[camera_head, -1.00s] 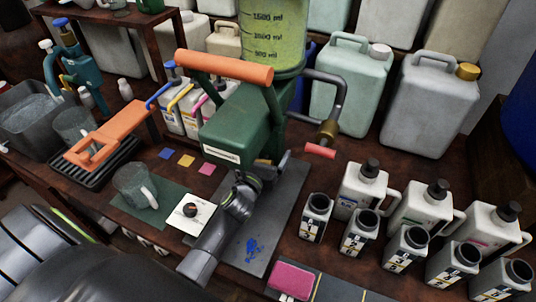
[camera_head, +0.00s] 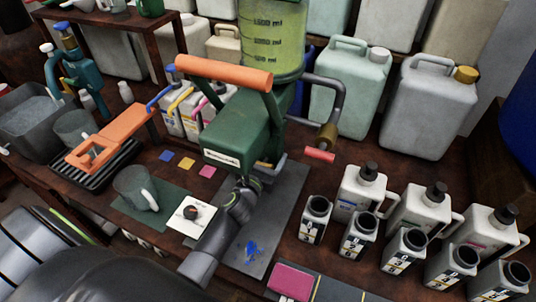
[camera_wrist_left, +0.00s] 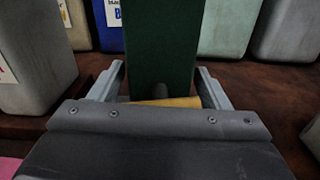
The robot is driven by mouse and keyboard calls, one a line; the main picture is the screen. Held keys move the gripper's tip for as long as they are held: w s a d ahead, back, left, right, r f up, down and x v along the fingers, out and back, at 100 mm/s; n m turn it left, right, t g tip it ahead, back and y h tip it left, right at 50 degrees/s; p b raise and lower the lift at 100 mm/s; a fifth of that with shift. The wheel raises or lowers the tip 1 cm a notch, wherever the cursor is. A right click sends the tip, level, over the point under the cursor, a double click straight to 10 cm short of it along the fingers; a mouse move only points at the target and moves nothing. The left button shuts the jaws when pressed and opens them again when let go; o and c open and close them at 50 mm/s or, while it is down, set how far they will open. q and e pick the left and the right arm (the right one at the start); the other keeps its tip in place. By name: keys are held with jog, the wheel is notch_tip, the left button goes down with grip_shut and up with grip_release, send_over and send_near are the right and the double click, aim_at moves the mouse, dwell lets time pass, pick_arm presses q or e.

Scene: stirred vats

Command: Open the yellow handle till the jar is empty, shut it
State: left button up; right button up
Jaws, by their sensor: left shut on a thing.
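The see-through jar (camera_head: 272,38) with a millilitre scale stands at the top centre in the head view. It holds green liquid; its top is cut off, so I cannot tell the level. Below it is the green machine body (camera_head: 240,130). My left gripper (camera_head: 264,172) is at the lower front of this body, its fingertips partly hidden. In the left wrist view, the yellow handle (camera_wrist_left: 170,102) shows as a strip between the fingers of my left gripper (camera_wrist_left: 162,95), which is shut on it, in front of a green upright. My right gripper is not in view.
An orange bar (camera_head: 224,71) and a crank with a red grip (camera_head: 319,156) project from the machine. A clear mug (camera_head: 134,188) stands left of my arm. Several white bottles (camera_head: 361,188) stand at right, with large canisters (camera_head: 432,108) behind.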

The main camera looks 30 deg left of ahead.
pick_arm(q)
jog(key=shift+m, duration=0.9)
jog(key=o, duration=0.9)
jog(key=shift+s, duration=0.1)
jog(key=shift+s, duration=0.25)
jog(key=s, duration=1)
jog(key=s+d, duration=0.1)
jog(key=s, duration=0.4)
jog(key=shift+s+f+b, duration=0.1)
jog(key=shift+s+b, duration=0.1)
jog(key=shift+b, duration=0.2)
jog(key=shift+s, duration=0.65)
